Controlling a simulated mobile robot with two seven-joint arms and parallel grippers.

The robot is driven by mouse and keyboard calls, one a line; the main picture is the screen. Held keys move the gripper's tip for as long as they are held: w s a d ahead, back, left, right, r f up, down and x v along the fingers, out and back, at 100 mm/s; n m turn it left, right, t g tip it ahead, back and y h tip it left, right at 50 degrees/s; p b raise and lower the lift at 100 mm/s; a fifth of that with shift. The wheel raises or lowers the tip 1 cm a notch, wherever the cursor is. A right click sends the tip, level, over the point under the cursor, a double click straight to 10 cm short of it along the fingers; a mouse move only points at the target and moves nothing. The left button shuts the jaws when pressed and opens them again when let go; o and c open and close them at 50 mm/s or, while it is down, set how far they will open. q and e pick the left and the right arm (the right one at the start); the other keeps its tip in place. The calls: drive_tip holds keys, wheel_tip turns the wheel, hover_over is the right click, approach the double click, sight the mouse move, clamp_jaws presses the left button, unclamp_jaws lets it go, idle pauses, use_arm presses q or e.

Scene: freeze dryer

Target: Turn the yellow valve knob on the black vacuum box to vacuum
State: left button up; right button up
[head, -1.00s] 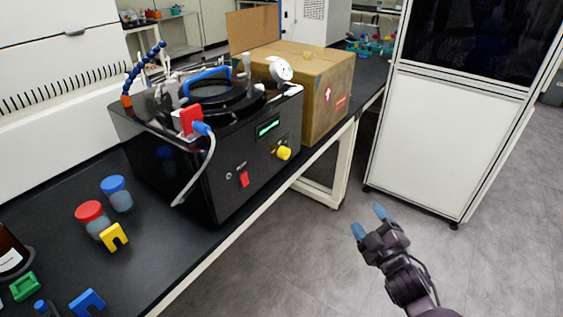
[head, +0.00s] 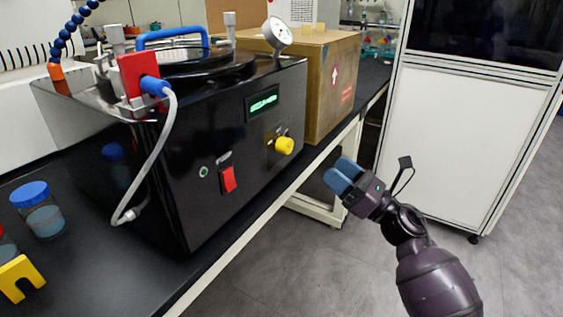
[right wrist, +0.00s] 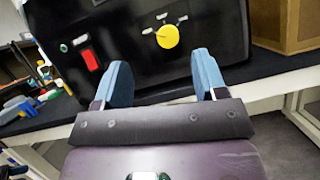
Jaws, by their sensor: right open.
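The black vacuum box (head: 225,110) stands on the dark bench, its front panel facing right. The yellow valve knob (head: 284,146) sits low on the right of that panel, below the lit green display (head: 263,103). In the right wrist view the knob (right wrist: 167,36) shows face-on, with small white labels around it and a pointer mark toward the left. My right gripper (head: 343,177) is open and empty, right of and below the knob, clear of it. In the right wrist view its blue fingertips (right wrist: 160,80) stand apart below the knob. My left gripper is not in view.
A red switch (head: 228,179) is on the panel left of the knob. A cardboard box (head: 328,85) stands close behind the vacuum box. A white cable loops down its left side. A white cabinet (head: 450,140) stands at right; open floor lies between.

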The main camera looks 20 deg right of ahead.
sight(290, 148)
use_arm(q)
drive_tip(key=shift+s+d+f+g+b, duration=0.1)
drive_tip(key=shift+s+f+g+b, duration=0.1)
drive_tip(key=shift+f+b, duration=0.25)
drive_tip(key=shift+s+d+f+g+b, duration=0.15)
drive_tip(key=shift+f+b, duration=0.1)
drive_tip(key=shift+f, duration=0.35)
use_arm(e)
drive_tip(key=w+a+n, duration=0.1)
drive_tip(key=w+a, duration=0.1)
drive_tip(key=w, duration=0.1)
drive_tip(key=w+a+r+n+g, duration=0.1)
drive_tip(key=w+a, duration=0.1)
drive_tip(key=w, duration=0.1)
drive_tip(key=w+a+n, duration=0.1)
drive_tip(key=w+a, duration=0.2)
drive_tip(key=w, duration=0.1)
drive_tip(key=shift+r+n+y, duration=0.4)
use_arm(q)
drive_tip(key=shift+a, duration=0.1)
